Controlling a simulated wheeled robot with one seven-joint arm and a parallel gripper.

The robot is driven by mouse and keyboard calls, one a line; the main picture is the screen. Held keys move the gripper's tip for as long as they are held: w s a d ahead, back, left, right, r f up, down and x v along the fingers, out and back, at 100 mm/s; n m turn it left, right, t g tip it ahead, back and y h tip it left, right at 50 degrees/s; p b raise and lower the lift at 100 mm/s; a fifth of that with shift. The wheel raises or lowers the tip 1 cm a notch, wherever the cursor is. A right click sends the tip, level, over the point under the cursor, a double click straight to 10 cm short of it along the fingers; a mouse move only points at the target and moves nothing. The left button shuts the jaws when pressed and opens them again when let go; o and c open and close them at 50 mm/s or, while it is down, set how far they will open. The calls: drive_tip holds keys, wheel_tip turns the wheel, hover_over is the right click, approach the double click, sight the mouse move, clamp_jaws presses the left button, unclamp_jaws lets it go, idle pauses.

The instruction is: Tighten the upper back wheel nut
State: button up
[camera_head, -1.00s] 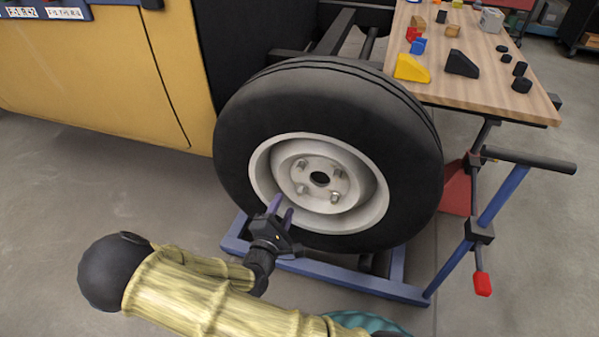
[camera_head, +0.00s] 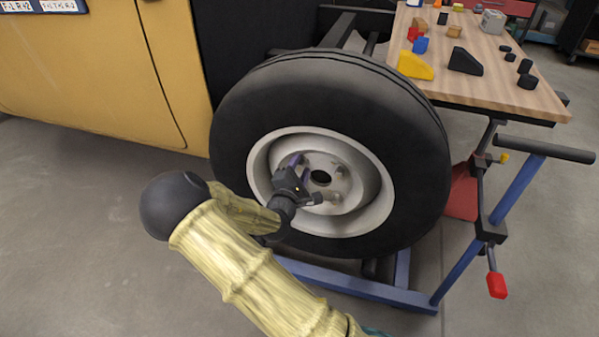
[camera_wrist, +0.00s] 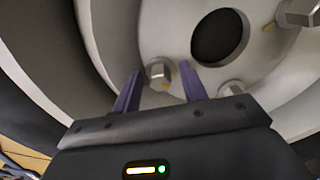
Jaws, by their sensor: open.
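The wheel (camera_head: 255,110) has a pale rim with a dark round hub hole (camera_head: 321,178) and nuts around it. My gripper (camera_head: 299,166) is open at the upper left of the hub, its fingers toward the rim. In the wrist view a hexagonal nut (camera_wrist: 159,72) appears between the two open fingertips; whether they touch it I cannot tell. The hub hole (camera_wrist: 219,37) lies right of it. Two other nuts show, one at the top right (camera_wrist: 298,12) and one right of the fingers (camera_wrist: 232,90). In the head view my gripper largely covers the upper left nut.
A yellow vehicle body (camera_head: 100,75) stands at the left. A blue wheel stand (camera_head: 350,288) is under the tire, with a handle bar (camera_head: 545,150) at the right. A wooden table (camera_head: 490,85) with blocks is at the back right. The floor at front left is clear.

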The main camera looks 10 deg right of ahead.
drive_tip(key=shift+c, duration=0.4)
clamp_jaws()
